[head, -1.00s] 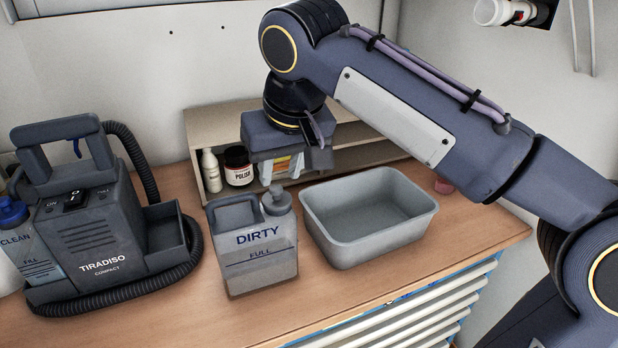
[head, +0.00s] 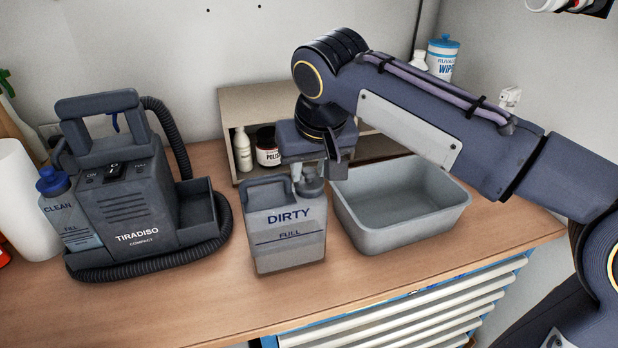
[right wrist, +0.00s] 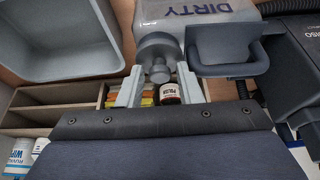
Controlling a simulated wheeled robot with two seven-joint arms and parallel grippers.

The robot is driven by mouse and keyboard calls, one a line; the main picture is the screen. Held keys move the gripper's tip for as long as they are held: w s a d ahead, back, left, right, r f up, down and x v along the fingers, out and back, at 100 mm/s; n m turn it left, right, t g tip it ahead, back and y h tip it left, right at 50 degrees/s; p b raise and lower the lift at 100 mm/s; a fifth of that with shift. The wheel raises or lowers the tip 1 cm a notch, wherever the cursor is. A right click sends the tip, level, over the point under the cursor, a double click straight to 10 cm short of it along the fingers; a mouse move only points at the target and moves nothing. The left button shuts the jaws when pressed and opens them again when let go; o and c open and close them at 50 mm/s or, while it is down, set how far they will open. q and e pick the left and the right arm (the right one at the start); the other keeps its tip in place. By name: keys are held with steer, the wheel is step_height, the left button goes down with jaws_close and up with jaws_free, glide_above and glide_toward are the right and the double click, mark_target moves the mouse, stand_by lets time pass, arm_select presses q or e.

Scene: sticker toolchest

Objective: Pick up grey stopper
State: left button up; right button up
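The grey stopper (head: 312,186) sits on the neck of the grey bottle marked DIRTY (head: 284,240), which stands upright on the bench. The stopper also shows in the right wrist view (right wrist: 158,58), with its knob pointing toward the camera. My right gripper (right wrist: 160,72) is open, pointing down just above the stopper. Its two pale fingers are on either side of the knob, with gaps; I cannot tell whether either touches it. In the head view the gripper partly hides the stopper's top. My left gripper is not in view.
A grey open tub (head: 400,238) stands close to the right of the bottle. The TIRADISO machine (head: 130,215) with its hose stands on the left. A low wooden shelf (head: 236,105) with a white bottle and a POLISH jar is behind. The bench front is clear.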

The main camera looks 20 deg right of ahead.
steer(key=shift+c, duration=0.2)
jaws_close()
steer(key=shift+r, duration=0.1)
